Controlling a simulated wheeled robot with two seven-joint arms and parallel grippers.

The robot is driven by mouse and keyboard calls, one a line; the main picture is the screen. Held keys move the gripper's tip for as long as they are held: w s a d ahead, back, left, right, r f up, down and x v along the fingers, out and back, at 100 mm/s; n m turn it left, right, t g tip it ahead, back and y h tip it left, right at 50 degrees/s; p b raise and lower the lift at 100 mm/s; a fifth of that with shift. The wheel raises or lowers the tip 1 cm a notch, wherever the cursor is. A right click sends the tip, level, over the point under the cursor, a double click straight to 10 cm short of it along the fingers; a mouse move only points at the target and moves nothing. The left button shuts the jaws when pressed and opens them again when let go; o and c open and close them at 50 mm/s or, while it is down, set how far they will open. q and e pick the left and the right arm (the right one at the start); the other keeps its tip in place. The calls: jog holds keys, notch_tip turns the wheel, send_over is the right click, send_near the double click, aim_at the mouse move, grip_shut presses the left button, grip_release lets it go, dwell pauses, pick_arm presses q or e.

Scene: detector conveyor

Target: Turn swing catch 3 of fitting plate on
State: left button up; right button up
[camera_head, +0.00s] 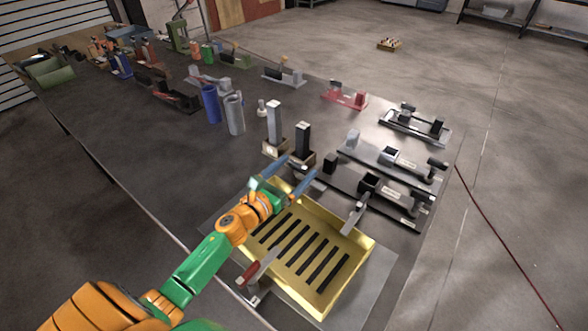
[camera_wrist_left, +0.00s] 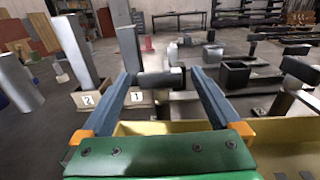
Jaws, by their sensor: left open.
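The fitting plate (camera_head: 382,281) is a flat grey sheet near the table's front edge, under a yellow slotted tray (camera_head: 346,246). One swing catch (camera_head: 355,215) is a grey lever at the tray's right side. Another, with a red part (camera_head: 250,271), stands at the near left. No number on the catches is readable. My left gripper (camera_head: 293,172) is open at the tray's far left corner. In the left wrist view a grey cylinder with a dark end (camera_wrist_left: 160,79) shows between the fingertips; I cannot tell whether it is a catch or touches them. My right gripper is out of view.
Black fixtures (camera_head: 387,177) lie to the right. Blue and grey cylinders (camera_head: 234,113) stand farther back. The table left of the tray is clear.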

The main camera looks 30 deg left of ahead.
pick_arm(q)
grip_shut()
jog(key=h+b, duration=0.1)
jog(key=m+h+b, duration=0.2)
jog(key=b, duration=0.1)
jog(key=shift+w+a+f+g+h, duration=0.1)
jog(key=shift+a+f+g+h, duration=0.2)
jog(key=shift+f+g, duration=0.1)
jog(key=shift+r+m+h, duration=0.2)
jog(key=shift+m+h, duration=0.1)
jog(key=shift+m, duration=0.2)
jog(key=shift+d+r, duration=0.1)
jog(key=shift+r, duration=0.1)
grip_release()
jog(key=shift+r, duration=0.1)
